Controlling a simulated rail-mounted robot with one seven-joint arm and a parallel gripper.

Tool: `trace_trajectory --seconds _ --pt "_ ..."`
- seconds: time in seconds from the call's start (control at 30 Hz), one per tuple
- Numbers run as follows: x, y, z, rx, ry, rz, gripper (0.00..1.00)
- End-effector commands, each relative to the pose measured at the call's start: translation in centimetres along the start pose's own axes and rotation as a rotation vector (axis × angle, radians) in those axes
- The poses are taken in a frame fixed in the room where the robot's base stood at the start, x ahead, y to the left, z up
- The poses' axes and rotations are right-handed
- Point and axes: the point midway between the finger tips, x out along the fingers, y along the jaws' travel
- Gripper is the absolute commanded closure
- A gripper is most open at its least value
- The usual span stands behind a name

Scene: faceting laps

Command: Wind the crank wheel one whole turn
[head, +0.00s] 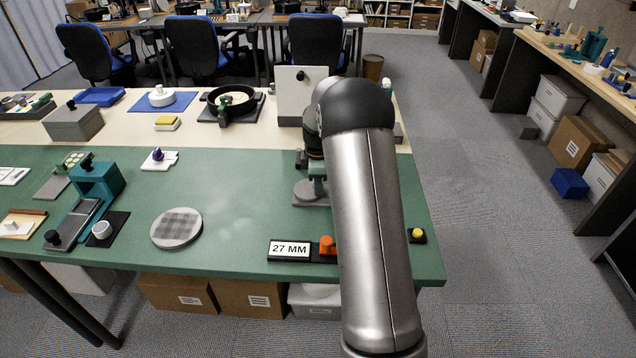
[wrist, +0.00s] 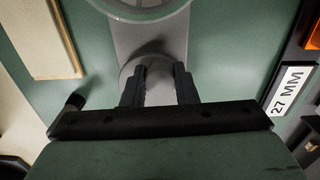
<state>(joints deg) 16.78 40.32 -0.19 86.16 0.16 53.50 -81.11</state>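My gripper (wrist: 159,72) shows in the wrist view with two black fingers apart, over a grey rounded part (wrist: 145,62). I see nothing clearly held between them. That part joins a grey plate (wrist: 165,35) leading to a round, pale-rimmed piece (wrist: 148,12) cut off at the top edge. These may belong to the crank wheel, but I cannot tell. In the head view my gripper (head: 316,180) is low over a grey round-ended base (head: 306,194) on the green mat. My forearm hides what lies right of it.
An upright pale panel (head: 294,98) with a dark knob stands behind my gripper. A "27 MM" plate (head: 289,250) and orange knob (head: 327,244) lie in front. A yellow button (head: 417,233) is right of my arm. A grey disc (head: 177,228) lies left, with clear mat between.

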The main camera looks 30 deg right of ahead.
Motion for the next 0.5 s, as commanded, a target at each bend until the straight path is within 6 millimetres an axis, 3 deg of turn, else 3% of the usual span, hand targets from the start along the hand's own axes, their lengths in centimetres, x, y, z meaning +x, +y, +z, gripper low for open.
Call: trace_trajectory --seconds 0.5 --pt "0.06 -0.30 -0.16 0.113 0.000 0.001 0.96"
